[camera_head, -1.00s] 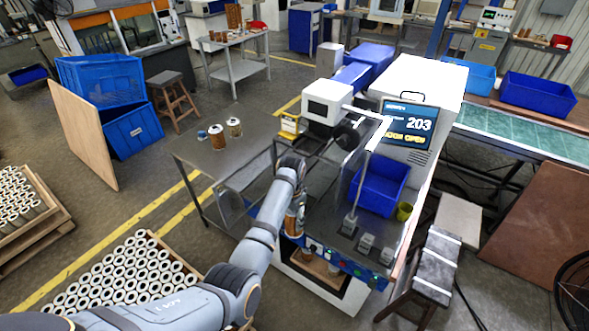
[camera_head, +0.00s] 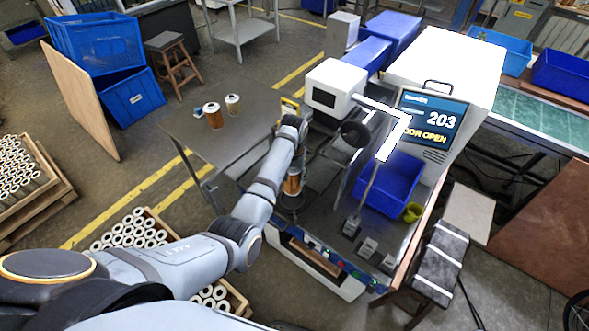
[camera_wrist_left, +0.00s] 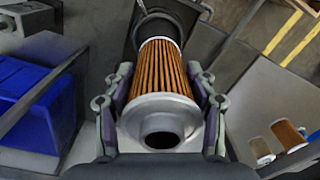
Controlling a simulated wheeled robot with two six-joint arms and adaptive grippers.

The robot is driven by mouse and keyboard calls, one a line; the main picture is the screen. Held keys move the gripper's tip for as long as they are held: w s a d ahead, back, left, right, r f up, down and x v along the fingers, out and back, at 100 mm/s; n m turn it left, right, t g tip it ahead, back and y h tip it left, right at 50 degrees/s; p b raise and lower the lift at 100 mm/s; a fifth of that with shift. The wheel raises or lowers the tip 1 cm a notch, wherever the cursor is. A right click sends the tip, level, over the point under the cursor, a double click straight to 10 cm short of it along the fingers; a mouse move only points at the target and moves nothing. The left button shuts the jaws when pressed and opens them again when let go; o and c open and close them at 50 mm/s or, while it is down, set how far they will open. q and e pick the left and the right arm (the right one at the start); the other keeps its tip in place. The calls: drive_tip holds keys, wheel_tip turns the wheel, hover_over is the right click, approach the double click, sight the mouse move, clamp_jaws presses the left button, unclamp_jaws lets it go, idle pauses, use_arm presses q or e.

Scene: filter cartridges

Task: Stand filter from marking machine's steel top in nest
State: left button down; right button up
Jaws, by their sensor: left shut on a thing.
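My left gripper (camera_wrist_left: 160,115) is shut on a filter (camera_wrist_left: 160,75) with orange-brown pleats and a pale metal end cap with a dark hole, which faces the wrist camera. In the head view the filter (camera_head: 292,182) hangs upright below my left wrist, over the left part of the marking machine's steel top (camera_head: 325,215). A dark round ring, perhaps the nest (camera_wrist_left: 165,25), shows around the filter's far end in the wrist view. I cannot tell whether the filter sits in it or is just above. My right gripper is not in view.
A blue bin (camera_head: 388,183) stands on the machine's top to the right, beside the lamp post. The screen (camera_head: 432,120) reads 203 and door open. Two more cartridges (camera_head: 213,115) stand on the grey side table (camera_head: 190,140). Crates of filters stand on the floor at left.

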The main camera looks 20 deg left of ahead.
sight(292, 191)
use_arm(q)
drive_tip(key=shift+s+f, duration=0.65)
drive_tip(key=shift+f, duration=0.1)
drive_tip(key=f, duration=0.1)
drive_tip(key=f+b, duration=0.1)
drive_tip(key=shift+w+f, duration=0.3)
drive_tip(key=shift+f, duration=0.05)
wheel_tip(292, 191, down, 2)
drive_tip(key=shift+w+b, duration=0.15)
drive_tip(key=shift+b, duration=0.8)
drive_tip(key=shift+f, duration=0.1)
drive_tip(key=shift+b, duration=0.3)
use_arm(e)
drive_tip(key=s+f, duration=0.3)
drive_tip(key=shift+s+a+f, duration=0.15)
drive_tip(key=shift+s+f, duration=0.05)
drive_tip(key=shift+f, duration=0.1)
use_arm(q)
drive_tip(key=shift+f, duration=0.2)
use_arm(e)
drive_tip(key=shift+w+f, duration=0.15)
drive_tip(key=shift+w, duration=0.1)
use_arm(q)
drive_tip(key=shift+f+b, duration=0.3)
drive_tip(key=shift+f, duration=0.05)
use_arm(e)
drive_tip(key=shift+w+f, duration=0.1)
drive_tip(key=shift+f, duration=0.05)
